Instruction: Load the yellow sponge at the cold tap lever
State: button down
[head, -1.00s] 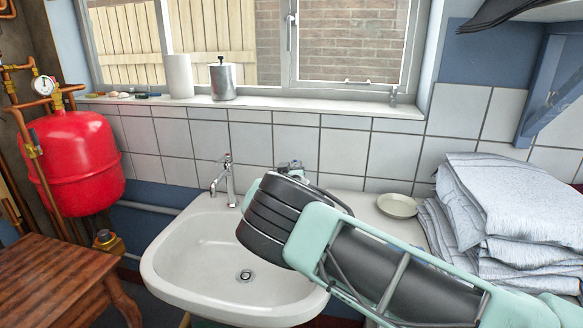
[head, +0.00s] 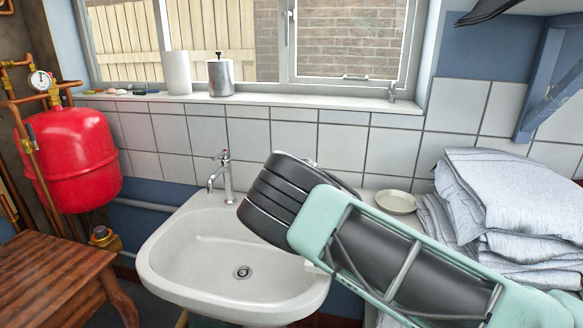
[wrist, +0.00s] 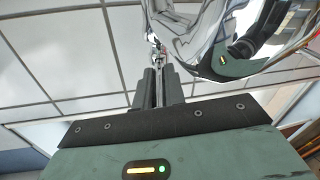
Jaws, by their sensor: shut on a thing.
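My gripper (wrist: 158,72) shows in the wrist view with its dark fingers closed together. A small chrome part, seemingly the tap lever (wrist: 156,50), sits at the fingertips. A large shiny chrome body (wrist: 205,35), seemingly the tap, curves close by on the right and mirrors my gripper. In the head view my arm hides my gripper and nearly all of the right-hand tap behind the basin. The left-hand chrome tap (head: 226,175) stands clear on the basin's rear rim. I cannot make out a yellow sponge in either view.
The white basin (head: 170,275) is empty, with my arm above its right side. A pale dish (head: 396,202) and folded cloths (head: 510,205) lie to the right. A wooden table (head: 50,270) and red tank (head: 75,155) stand left. The tiled wall (head: 295,140) rises behind.

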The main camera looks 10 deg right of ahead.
jog(key=shift+d+n+y+b, duration=0.35)
jog(key=shift+n+y, duration=0.25)
jog(key=shift+y, duration=0.3)
jog(key=shift+s, duration=0.1)
jog(key=c, duration=1.5)
grip_release()
jog(key=shift+o, duration=0.2)
jog(key=shift+s, duration=0.1)
jog(key=s+a+b, duration=0.2)
jog(key=s+b, duration=0.1)
jog(key=s, duration=1.4)
jog(key=shift+a, duration=0.35)
